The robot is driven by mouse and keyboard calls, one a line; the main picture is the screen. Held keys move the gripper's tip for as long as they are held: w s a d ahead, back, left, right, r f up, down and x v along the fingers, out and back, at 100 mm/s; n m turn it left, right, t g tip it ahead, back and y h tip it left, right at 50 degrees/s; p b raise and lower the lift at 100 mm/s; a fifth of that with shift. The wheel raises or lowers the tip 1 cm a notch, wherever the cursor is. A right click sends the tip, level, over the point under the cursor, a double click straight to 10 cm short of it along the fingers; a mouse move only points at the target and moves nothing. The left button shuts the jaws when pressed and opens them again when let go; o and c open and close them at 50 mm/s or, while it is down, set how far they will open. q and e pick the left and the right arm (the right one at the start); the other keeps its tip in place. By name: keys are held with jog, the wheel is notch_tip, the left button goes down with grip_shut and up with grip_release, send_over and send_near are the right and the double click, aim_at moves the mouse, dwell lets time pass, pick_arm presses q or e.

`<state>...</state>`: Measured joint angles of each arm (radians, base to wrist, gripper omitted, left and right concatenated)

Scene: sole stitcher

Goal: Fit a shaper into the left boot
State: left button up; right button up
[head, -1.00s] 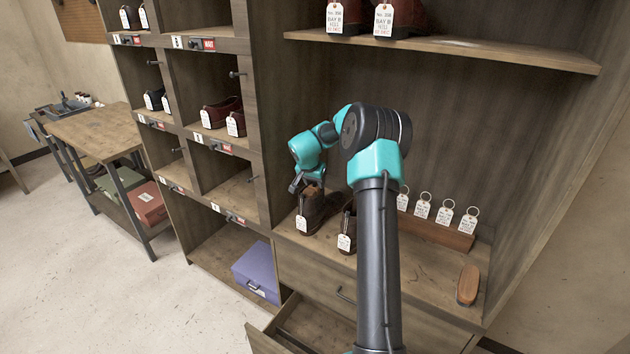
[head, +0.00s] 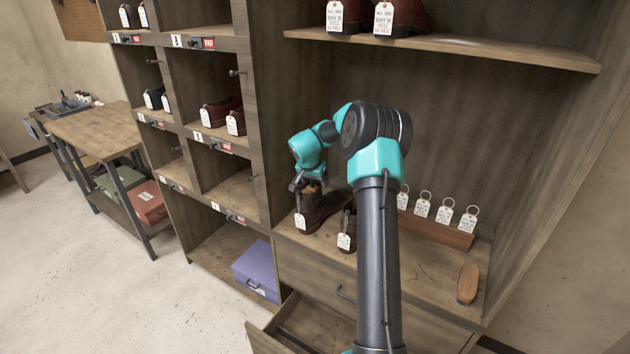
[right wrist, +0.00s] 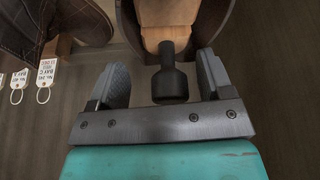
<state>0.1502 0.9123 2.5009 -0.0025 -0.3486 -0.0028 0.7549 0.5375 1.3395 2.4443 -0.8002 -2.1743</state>
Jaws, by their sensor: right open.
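A dark brown boot (head: 324,207) with a white tag stands on the bench inside the bay. A second boot (head: 348,222) stands to its right, mostly hidden behind my right arm. My right gripper (head: 303,184) is at the top of the first boot. In the right wrist view, a wooden shaper (right wrist: 168,14) with a black knob (right wrist: 169,84) sits within the boot's opening (right wrist: 224,18). The open fingers (right wrist: 165,80) stand on either side of the knob, with gaps showing. How deep the shaper sits is hidden. My left gripper is out of view.
Several tagged rings (head: 445,213) stand on a wooden block (head: 445,233) to the right. A brush (head: 468,284) lies near the bench's right end. An open drawer (head: 300,325) juts out below. A shelf (head: 450,46) with tagged shoes hangs above.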

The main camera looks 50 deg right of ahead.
jog(key=w+v, duration=0.1)
jog(key=v, duration=1.6)
jog(key=shift+s+r, duration=0.25)
jog(key=shift+s, duration=0.2)
jog(key=a+f+n+t+h, duration=0.1)
jog(key=a+f+n, duration=0.1)
jog(key=a+f, duration=0.6)
jog(key=a+f+n+t, duration=0.2)
jog(key=a+f+n, duration=0.15)
jog(key=f, duration=0.85)
jog(key=a+f+n+t+h, duration=0.1)
jog(key=a+f+n, duration=0.1)
jog(key=a+f, duration=0.6)
jog(key=s+a+f+n+y, duration=0.2)
jog(key=a+f+y, duration=0.1)
jog(key=a+f, duration=0.35)
jog(key=s+a+f+n+y, duration=0.2)
jog(key=s+a+f+y, duration=0.1)
jog(key=a+f, duration=0.3)
jog(key=s+a+f+n+g+y, duration=0.2)
jog(key=s+a+g+y, duration=0.1)
jog(key=s+a, duration=0.8)
jog(key=shift+a+f+g+y, duration=0.15)
jog(key=shift+a+g+y, duration=0.25)
jog(key=shift+a+y, duration=0.35)
jog(key=shift+d, duration=0.1)
